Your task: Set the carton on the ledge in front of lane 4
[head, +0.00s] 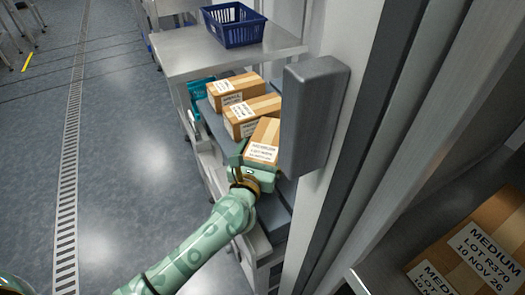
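Three brown cartons with white labels stand in a row on a grey ledge (274,213) beside a wall. The nearest carton (265,137) is turned differently from the middle carton (250,115) and the far carton (235,89). My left gripper (247,160) is at the near end of the nearest carton, with one finger along its left side. The other finger is hidden, so I cannot tell whether the gripper grips it. I cannot tell whether this carton rests on the ledge. No lane number is readable. My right gripper is out of view.
A grey box-shaped housing (314,115) juts out just right of the nearest carton. A steel table (190,60) with a blue crate (234,25) stands behind. Cartons labelled MEDIUM (487,247) lie on a shelf at lower right.

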